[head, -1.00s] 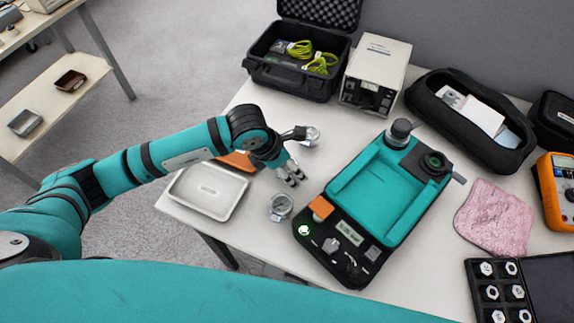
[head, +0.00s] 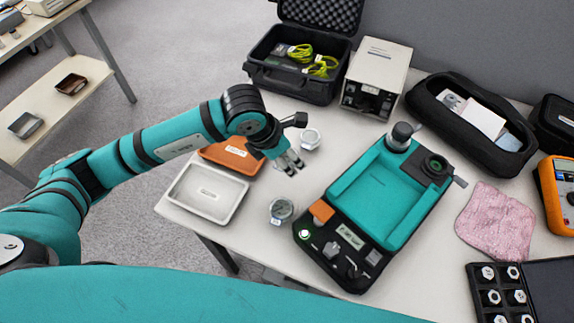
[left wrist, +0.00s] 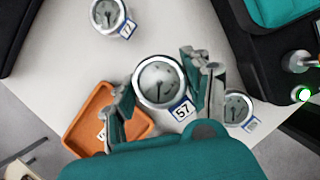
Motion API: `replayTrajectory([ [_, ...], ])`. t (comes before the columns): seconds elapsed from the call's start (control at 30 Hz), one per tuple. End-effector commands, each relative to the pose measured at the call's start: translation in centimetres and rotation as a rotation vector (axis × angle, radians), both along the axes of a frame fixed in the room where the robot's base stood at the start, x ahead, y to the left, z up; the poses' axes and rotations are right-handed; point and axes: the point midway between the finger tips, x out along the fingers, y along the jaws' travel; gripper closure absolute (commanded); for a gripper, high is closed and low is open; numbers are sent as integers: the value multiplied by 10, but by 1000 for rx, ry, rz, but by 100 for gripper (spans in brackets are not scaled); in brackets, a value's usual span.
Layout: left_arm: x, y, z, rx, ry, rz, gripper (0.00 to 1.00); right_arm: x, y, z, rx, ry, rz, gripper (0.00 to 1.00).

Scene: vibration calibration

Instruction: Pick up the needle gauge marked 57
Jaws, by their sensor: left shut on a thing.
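The needle gauge marked 57 (left wrist: 158,80) is a round silver dial with a blue-edged tag, seen in the left wrist view. My left gripper (head: 291,164) is shut on it, with one finger at each side of the dial. In the head view the held gauge cannot be made out at the fingers. A second gauge (head: 310,139) stands beyond the gripper, and a third gauge (head: 281,209) stands nearer the front. They also show in the left wrist view, at the top (left wrist: 108,14) and at the right (left wrist: 236,108). My right gripper is not in view.
An orange tray (head: 228,157) and a white tray (head: 207,193) lie left of the gripper. The teal calibration device (head: 345,238) stands to the right. A grey-white box (head: 375,68) and an open black case (head: 290,84) stand behind.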

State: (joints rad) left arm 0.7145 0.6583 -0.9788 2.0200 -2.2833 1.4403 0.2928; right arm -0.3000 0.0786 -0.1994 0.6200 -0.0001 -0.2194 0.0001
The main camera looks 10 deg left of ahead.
Motion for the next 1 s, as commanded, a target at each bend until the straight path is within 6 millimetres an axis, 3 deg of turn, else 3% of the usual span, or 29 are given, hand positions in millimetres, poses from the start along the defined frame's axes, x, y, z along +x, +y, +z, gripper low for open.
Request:
replayTrajectory([
  [0.1, 1, 0, 24, -1, -5, -2, 88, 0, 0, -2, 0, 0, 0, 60],
  [0.3, 1, 0, 50, 0, -2, -1, 88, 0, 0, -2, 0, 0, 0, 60],
  [1.0, 0, 0, 92, -1, -2, -1, 88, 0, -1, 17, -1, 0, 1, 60],
])
